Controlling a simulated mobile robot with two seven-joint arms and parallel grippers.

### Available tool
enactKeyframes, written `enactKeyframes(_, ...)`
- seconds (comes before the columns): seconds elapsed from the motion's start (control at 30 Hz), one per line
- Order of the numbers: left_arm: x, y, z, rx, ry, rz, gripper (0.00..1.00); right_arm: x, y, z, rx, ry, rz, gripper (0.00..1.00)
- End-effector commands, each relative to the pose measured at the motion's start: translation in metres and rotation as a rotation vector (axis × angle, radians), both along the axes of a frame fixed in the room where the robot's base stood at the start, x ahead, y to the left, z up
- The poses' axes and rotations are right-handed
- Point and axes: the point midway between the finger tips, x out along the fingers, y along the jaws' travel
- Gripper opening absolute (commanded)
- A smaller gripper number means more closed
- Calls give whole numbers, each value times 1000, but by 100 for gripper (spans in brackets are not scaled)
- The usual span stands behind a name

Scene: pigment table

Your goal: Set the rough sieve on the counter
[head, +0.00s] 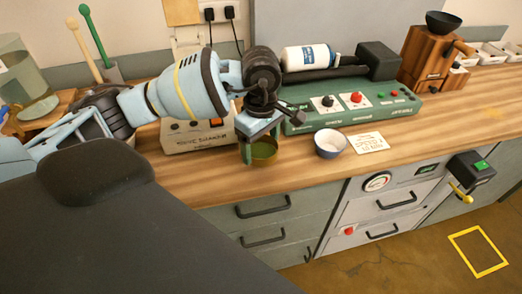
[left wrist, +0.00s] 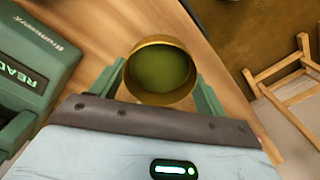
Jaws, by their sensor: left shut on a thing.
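The rough sieve is a round brass-coloured ring with a green inside (head: 264,150). In the left wrist view the sieve (left wrist: 160,72) sits between the two green fingers, with its open top facing the camera. My left gripper (head: 262,138) is shut on the sieve, with its fingers on either side of the rim. The sieve is over the front part of the wooden counter (head: 220,185); whether its base touches the wood I cannot tell. My right gripper is in neither view.
A blue-and-white bowl (head: 330,144) and a paper card (head: 368,143) lie to the right of the sieve. A sieve shaker (head: 186,138) and a green control machine (head: 350,112) stand behind. A wooden grinder (head: 432,55) stands far right. Counter left of the sieve is clear.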

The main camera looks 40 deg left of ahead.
Motion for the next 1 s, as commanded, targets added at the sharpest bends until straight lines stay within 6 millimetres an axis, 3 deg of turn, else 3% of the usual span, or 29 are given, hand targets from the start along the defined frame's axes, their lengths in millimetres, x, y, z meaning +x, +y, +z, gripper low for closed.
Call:
enactKeyframes(0.13, 9, 5, -1, 0, -1, 2, 50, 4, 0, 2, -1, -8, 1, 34)
enactKeyframes(0.4, 7, 4, -35, 0, 0, 1, 50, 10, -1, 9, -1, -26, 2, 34)
enactKeyframes(0.77, 7, 4, -40, 0, 1, 1, 50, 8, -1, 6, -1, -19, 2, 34)
enactKeyframes(0.8, 7, 4, -40, 0, 1, 1, 77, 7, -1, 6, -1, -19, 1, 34)
enactKeyframes(0.93, 7, 4, -39, 1, 0, 1, 94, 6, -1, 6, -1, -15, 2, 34)
enactKeyframes(1.0, 7, 4, -39, 1, 0, 1, 97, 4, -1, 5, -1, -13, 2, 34)
